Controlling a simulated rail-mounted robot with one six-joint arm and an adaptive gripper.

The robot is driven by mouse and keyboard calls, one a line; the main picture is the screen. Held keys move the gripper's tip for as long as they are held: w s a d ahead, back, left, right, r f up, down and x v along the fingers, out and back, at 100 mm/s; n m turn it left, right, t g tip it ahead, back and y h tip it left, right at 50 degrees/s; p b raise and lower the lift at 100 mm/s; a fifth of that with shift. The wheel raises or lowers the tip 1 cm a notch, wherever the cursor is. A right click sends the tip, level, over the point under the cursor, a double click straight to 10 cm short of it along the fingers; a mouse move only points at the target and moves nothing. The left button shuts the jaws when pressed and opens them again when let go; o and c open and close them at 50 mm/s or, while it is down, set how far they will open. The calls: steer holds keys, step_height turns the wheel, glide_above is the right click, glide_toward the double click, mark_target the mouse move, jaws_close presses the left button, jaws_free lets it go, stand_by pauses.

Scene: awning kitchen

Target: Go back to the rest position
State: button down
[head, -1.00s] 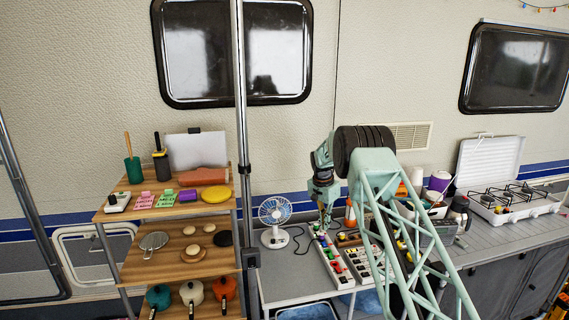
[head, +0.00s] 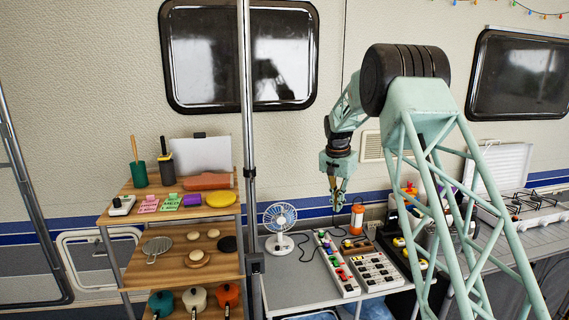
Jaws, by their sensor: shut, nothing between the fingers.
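My gripper (head: 337,203) points down in the head view, high above the grey counter (head: 283,290). Its fingers are together and hold nothing. It hangs over the back part of a power strip with coloured plugs (head: 336,264), clear of it. My green lattice arm covers part of the counter on the right.
A small fan (head: 281,225) stands left of the strip. A second socket panel (head: 372,268) and an orange bottle (head: 357,218) are close by. A gas stove (head: 522,215) is at the right.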

steer(key=s+r+n+b, duration=0.1)
steer(key=s+r, duration=0.7)
steer(key=s, duration=0.3)
steer(key=s+r+n+t+b, duration=0.1)
steer(key=s+r+n, duration=0.1)
steer(key=s+r, duration=0.7)
steer(key=s+r+n+b, duration=0.15)
steer(key=s+r, duration=0.45)
steer(key=s, duration=0.8)
steer(key=s+n+b, duration=0.1)
steer(key=s+b, duration=0.1)
steer(key=s, duration=1.9)
steer(key=s+f+n, duration=0.1)
steer(key=s+f, duration=0.2)
steer(key=s, duration=0.7)
steer(key=s+f+n+t+y+b, duration=0.1)
steer(key=s+f, duration=0.3)
steer(key=s, duration=0.5)
steer(key=shift+s+f+b, duration=0.2)
steer(key=shift+s+b, duration=0.1)
steer(key=shift+s, duration=0.05)
